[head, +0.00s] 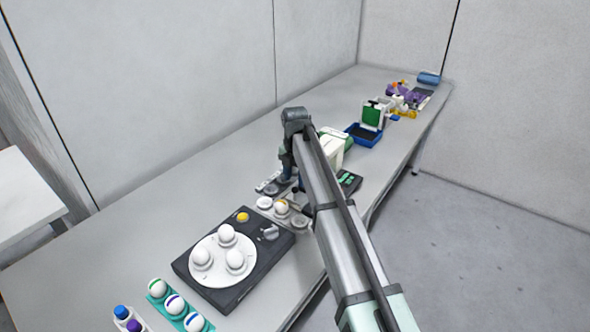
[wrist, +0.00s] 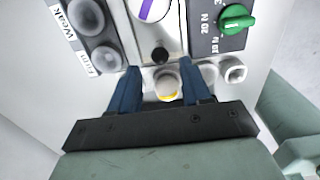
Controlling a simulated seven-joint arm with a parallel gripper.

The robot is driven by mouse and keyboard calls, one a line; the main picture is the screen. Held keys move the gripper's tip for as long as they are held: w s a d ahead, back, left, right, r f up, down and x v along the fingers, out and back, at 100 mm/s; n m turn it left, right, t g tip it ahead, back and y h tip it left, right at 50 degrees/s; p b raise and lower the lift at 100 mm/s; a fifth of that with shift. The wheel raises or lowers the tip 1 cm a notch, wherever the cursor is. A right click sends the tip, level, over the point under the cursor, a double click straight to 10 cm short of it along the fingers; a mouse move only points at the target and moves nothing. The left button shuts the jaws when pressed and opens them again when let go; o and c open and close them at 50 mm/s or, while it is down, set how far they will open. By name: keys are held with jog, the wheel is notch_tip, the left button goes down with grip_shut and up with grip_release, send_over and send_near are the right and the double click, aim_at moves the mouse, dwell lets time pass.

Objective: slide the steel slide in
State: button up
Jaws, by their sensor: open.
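In the wrist view, a black round knob (wrist: 160,55) sits just beyond my fingertips, roughly centred between them. It seems to belong to the steel slide, but I cannot make out the slide's full shape or how far in it is. My gripper (wrist: 161,72) is open, with its two blue fingers apart and nothing held between them. In the head view my gripper (head: 284,186) points down behind the egg tray, and my arm hides much of the device there.
An egg with a yellow band (wrist: 168,84) stands in a tray near my fingers. A panel with a green knob (wrist: 238,17) is at right; grey round cups (wrist: 86,18) labelled "Weak" and "Firm" are at left. A black turntable unit (head: 213,291) stands nearer in the head view.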

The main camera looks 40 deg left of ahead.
aim_at(295, 187)
jog(key=shift+f, duration=2.65)
jog(key=shift+f, duration=0.4)
jog(key=shift+c, duration=0.2)
jog(key=c, duration=0.8)
jog(key=shift+w, duration=4.5)
jog(key=o, duration=0.8)
jog(key=shift+s, duration=0.1)
jog(key=shift+o, duration=0.2)
jog(key=shift+r, duration=0.1)
